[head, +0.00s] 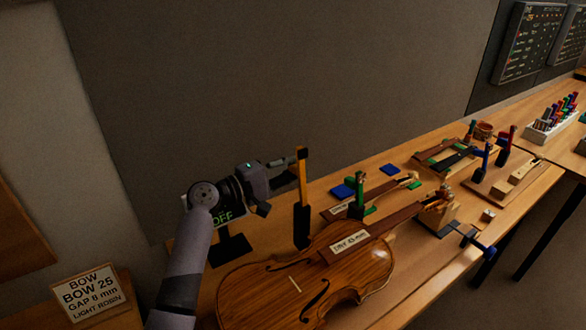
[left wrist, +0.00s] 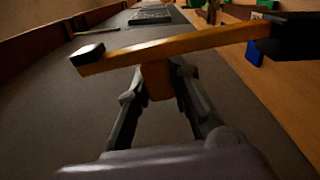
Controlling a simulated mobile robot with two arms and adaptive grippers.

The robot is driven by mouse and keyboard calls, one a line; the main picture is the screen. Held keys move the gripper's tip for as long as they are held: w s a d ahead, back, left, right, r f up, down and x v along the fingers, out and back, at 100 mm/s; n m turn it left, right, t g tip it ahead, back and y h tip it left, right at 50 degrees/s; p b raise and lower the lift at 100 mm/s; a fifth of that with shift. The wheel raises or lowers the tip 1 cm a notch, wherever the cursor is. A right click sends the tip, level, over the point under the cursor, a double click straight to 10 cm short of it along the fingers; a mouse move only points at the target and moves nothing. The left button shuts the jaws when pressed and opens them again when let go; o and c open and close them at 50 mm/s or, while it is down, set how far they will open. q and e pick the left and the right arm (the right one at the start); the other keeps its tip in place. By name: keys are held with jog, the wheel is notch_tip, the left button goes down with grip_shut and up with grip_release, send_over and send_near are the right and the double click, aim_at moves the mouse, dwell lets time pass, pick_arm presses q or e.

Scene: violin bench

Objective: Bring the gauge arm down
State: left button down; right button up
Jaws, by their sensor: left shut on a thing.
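The gauge arm (head: 302,180), an orange-yellow bar with a black tip, stands upright above a dark post (head: 302,226) behind the violin (head: 310,280). In the left wrist view the gauge arm (left wrist: 185,46) crosses the picture, with its black tip at the left and a dark block at the right. My left gripper (head: 284,178) reaches it from the left, near its upper part. The left wrist view shows the gripper (left wrist: 157,78) shut on an orange tab of the arm, between the two fingers. My right gripper is not in view.
A dark display reading OFF (head: 224,214) stands behind my left wrist. A tag (head: 350,243) lies on the violin. Blue and green blocks, clamps and a bow-like part crowd the bench to the right.

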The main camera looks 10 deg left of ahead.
aim_at(300, 174)
pick_arm(q)
jog(key=s+d+m+b, duration=0.1)
jog(key=m+b, duration=0.1)
jog(key=m, duration=0.1)
jog(key=s+d+m+b, duration=0.1)
jog(key=shift+s+d+r+m, duration=0.3)
jog(key=shift+s+m, duration=0.05)
jog(key=shift+m, duration=0.05)
jog(key=shift+s+d+f+m+b, duration=1)
jog(key=shift+m+b, duration=0.45)
jog(key=shift+m, duration=1)
jog(key=shift+s+d+f+m+b, duration=0.85)
jog(key=shift+s+d+m+b, duration=0.45)
jog(key=shift+m, duration=1.2)
jog(key=shift+s+d+f+m+b, duration=0.95)
jog(key=shift+m+b, duration=0.65)
jog(key=shift+m, duration=0.85)
jog(key=c, duration=1.4)
grip_release()
jog(key=shift+c, duration=0.2)
jog(key=shift+r, duration=0.1)
jog(key=shift+a, duration=0.1)
